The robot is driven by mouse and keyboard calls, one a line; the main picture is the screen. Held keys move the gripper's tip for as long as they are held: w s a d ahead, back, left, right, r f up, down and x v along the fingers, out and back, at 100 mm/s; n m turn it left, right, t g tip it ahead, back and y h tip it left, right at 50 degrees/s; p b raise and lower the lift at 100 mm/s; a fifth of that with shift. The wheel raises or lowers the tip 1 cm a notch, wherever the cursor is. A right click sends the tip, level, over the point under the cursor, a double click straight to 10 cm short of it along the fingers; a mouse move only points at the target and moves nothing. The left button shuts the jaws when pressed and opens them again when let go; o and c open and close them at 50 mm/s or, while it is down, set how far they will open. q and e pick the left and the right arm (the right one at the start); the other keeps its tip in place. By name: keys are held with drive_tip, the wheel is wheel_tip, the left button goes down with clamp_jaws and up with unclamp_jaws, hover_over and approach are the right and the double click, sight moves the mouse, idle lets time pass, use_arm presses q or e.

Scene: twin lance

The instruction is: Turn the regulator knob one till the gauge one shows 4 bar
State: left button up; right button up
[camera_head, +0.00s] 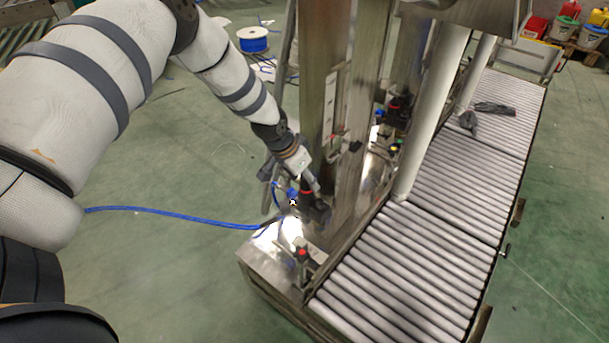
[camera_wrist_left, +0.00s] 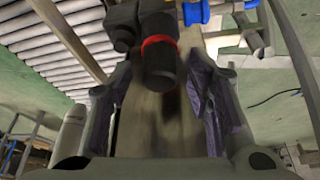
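The near regulator (camera_head: 316,212), a black body with a red ring, stands by the foot of the near metal column. Its black knob (camera_wrist_left: 161,68) shows large in the left wrist view, at the top centre below the red ring. My left gripper (camera_head: 310,182) is just above this regulator in the head view. In the left wrist view my left gripper (camera_wrist_left: 158,78) is open, with one finger on each side of the knob's end. I cannot tell whether a finger touches it. No gauge face is readable. My right gripper is not in view.
A second black regulator (camera_head: 397,106) with a red ring sits farther back. A red button (camera_head: 302,252) stands on the near metal base. A roller conveyor (camera_head: 400,265) runs along the right with a dark glove-like item (camera_head: 470,122). A blue hose (camera_head: 170,213) crosses the open green floor.

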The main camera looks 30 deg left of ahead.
use_arm(q)
drive_tip(key=v, duration=1.2)
drive_tip(key=s+d+f+n+g+p, duration=0.1)
drive_tip(key=s+d+f+g, duration=0.1)
drive_tip(key=s+d+f, duration=0.35)
drive_tip(key=s+d+f+n+g, duration=0.1)
drive_tip(key=s+d+f, duration=0.2)
drive_tip(key=s+f, duration=0.55)
drive_tip(key=s+d+n+g+y+p, duration=0.1)
drive_tip(key=s+d+g, duration=0.1)
drive_tip(key=s, duration=2.5)
drive_tip(key=shift+d+r+n+g+p, duration=0.25)
drive_tip(key=shift+r+n+g+p, duration=0.1)
drive_tip(key=shift+g, duration=0.45)
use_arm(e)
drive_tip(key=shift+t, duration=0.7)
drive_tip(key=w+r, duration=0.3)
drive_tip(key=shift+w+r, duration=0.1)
